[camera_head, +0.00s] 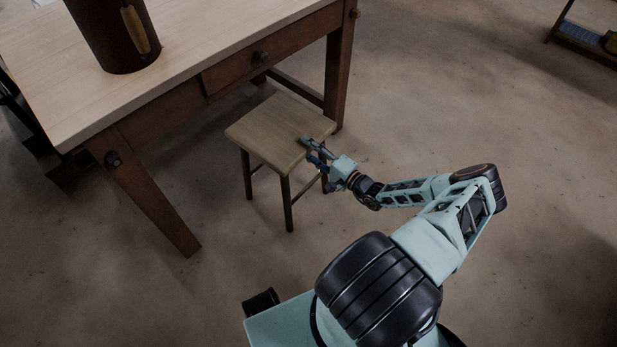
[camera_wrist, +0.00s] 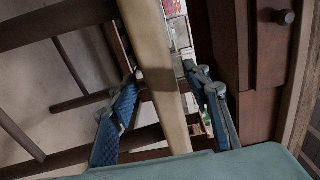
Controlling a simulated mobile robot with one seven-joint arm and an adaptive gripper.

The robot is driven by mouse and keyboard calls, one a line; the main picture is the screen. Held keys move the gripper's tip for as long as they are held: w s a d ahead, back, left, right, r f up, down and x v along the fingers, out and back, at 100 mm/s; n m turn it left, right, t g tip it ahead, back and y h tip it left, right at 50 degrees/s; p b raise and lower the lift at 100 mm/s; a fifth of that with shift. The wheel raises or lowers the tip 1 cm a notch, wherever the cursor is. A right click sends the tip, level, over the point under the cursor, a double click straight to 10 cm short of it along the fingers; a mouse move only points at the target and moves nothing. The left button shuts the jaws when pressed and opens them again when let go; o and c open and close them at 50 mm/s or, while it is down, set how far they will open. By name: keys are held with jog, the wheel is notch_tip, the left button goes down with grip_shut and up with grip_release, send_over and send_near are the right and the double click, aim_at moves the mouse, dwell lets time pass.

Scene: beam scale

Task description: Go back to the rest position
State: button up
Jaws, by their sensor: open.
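My gripper (camera_head: 310,151) is at the right front edge of the wooden stool's seat (camera_head: 272,132) in the head view, with my arm stretched out from the lower right. In the wrist view my gripper (camera_wrist: 164,76) has its two blue padded fingers spread apart, so it is open. A pale board, apparently the stool seat seen edge-on (camera_wrist: 158,75), runs between the fingers. I cannot tell whether either finger touches it. The stool stands upright on the floor.
A wooden table (camera_head: 190,45) with a drawer knob (camera_head: 261,56) stands behind and left of the stool. A dark brown cylinder (camera_head: 105,35) is on it. A low shelf (camera_head: 580,38) is at the far right. The floor right of the stool is clear.

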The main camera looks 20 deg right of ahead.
jog(key=v, duration=0.9)
jog(key=shift+s+d+r, duration=0.2)
jog(key=shift+s, duration=0.05)
